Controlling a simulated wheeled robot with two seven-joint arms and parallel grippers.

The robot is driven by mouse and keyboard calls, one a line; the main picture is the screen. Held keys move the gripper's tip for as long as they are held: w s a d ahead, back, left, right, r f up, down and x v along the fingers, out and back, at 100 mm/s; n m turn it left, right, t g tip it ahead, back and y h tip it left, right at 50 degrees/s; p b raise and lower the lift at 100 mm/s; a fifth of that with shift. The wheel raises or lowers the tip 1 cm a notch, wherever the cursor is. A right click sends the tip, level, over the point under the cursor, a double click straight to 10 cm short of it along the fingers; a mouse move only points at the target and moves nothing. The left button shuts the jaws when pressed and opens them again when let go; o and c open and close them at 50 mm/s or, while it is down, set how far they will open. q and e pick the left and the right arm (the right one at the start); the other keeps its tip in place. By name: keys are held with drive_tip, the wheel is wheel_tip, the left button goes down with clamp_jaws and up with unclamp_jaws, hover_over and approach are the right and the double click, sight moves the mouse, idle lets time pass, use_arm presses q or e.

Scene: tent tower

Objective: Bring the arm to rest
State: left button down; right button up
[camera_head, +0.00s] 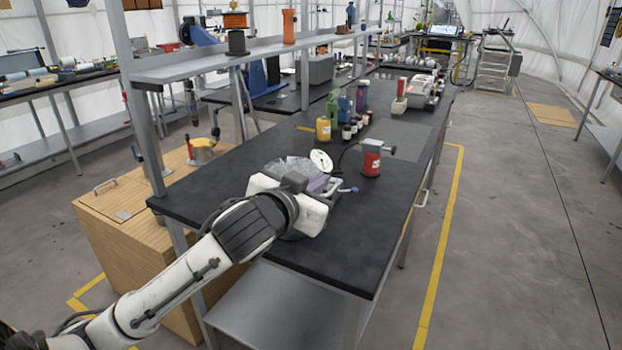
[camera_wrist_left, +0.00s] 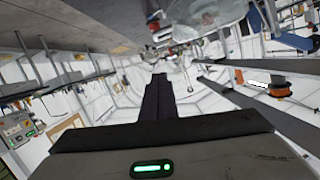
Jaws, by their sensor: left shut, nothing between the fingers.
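My left arm (camera_head: 155,295) reaches in from the lower left over the near end of the black-topped bench (camera_head: 350,250). Its white and black wrist is above the bench, and it hides most of the gripper in the head view. In the left wrist view my left gripper (camera_wrist_left: 158,80) shows as dark fingers closed together, with nothing between them. The view there is tilted, with the bench's surroundings beyond the fingers. My right gripper is in neither view.
Just beyond the wrist are a clear and purple item (camera_head: 312,180), a white disc (camera_head: 321,160) and a red canister (camera_head: 372,160). A yellow jar (camera_head: 323,129) and small bottles stand farther back. A shelf post (camera_head: 140,100) rises at left. The right aisle floor (camera_head: 500,220) is clear.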

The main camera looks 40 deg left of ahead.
use_arm(q)
drive_tip(key=s+d+f+m+g+h, duration=0.1)
drive_tip(key=s+d+f, duration=0.15)
drive_tip(key=f, duration=0.45)
drive_tip(key=s+d+f+g+h, duration=0.1)
drive_tip(key=s+d+f, duration=0.15)
drive_tip(key=f, duration=0.55)
drive_tip(key=s+d+f+m+g+h, duration=0.1)
drive_tip(key=d+f, duration=0.2)
drive_tip(key=f, duration=0.4)
drive_tip(key=s+d+f+g+h, duration=0.1)
drive_tip(key=s+d+f, duration=0.4)
drive_tip(key=s+f, duration=0.4)
drive_tip(key=s+d+f+g+h, duration=0.1)
drive_tip(key=s+d+f, duration=0.4)
drive_tip(key=s+f, duration=0.5)
drive_tip(key=shift+s+d+f+g+h, duration=0.15)
drive_tip(key=shift+s+g+h, duration=0.2)
drive_tip(key=shift+g, duration=0.35)
drive_tip(key=shift+w, duration=0.15)
